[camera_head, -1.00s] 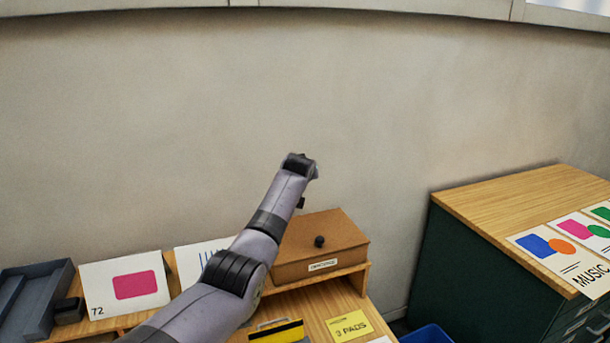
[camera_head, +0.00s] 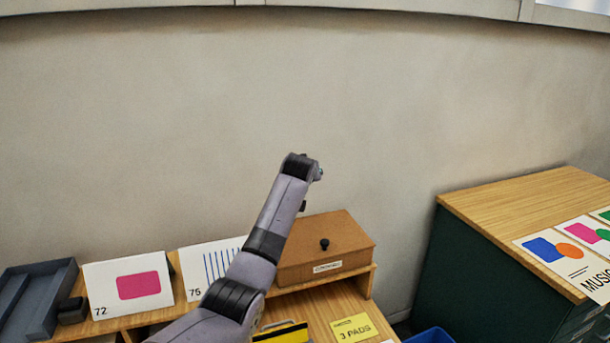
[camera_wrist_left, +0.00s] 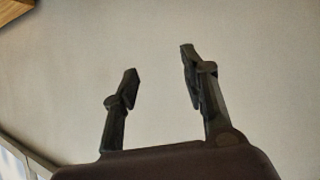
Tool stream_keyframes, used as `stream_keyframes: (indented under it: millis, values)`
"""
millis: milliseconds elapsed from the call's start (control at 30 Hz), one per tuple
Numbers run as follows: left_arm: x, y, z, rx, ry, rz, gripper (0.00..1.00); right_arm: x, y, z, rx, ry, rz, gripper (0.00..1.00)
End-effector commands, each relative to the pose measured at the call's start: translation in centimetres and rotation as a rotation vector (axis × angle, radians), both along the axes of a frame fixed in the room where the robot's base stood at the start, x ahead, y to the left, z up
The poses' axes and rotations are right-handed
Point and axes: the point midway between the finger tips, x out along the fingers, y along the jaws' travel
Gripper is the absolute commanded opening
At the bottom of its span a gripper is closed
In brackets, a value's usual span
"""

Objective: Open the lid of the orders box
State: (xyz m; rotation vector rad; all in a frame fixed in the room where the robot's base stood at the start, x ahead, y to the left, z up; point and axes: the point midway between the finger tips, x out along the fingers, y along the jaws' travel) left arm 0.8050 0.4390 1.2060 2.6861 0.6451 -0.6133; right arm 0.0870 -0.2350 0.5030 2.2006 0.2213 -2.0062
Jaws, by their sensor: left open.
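A brown wooden box (camera_head: 352,258) stands on a raised wooden shelf in the head view. Its lid is shut, with a small black knob (camera_head: 325,244) on top. A white label (camera_head: 328,267) is on its front; the writing is too small to read. My left arm passes in front of the box's left side, and its wrist end is up against the wall background, above and behind the box in the picture. In the left wrist view my left gripper (camera_wrist_left: 160,75) has its two dark fingers spread, with only bare wall between them. My right gripper is not in view.
Cards marked 72 (camera_head: 126,292) and 75 (camera_head: 212,266) stand left of the arm, by a grey tray (camera_head: 38,300). A yellow "3 PADS" note (camera_head: 351,328) lies below the box. A green cabinet (camera_head: 480,270) with a wooden top stands right. A blue bin (camera_head: 430,336) is below.

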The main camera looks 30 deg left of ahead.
Motion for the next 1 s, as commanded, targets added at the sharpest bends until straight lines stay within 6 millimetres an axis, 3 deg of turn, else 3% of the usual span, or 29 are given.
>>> stream_keyframes:
  millis: [300,500,1000]
  values:
    - [-3.8,-1.6,2.1,-0.002,0.000,0.001,0.41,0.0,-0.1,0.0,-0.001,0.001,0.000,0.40]
    - [-5.4,-2.3,3.0,-0.001,0.002,0.001,0.41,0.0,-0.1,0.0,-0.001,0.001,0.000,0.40]
    - [-5.8,-2.5,3.2,-0.002,0.003,0.001,0.41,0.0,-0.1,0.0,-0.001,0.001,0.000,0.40]
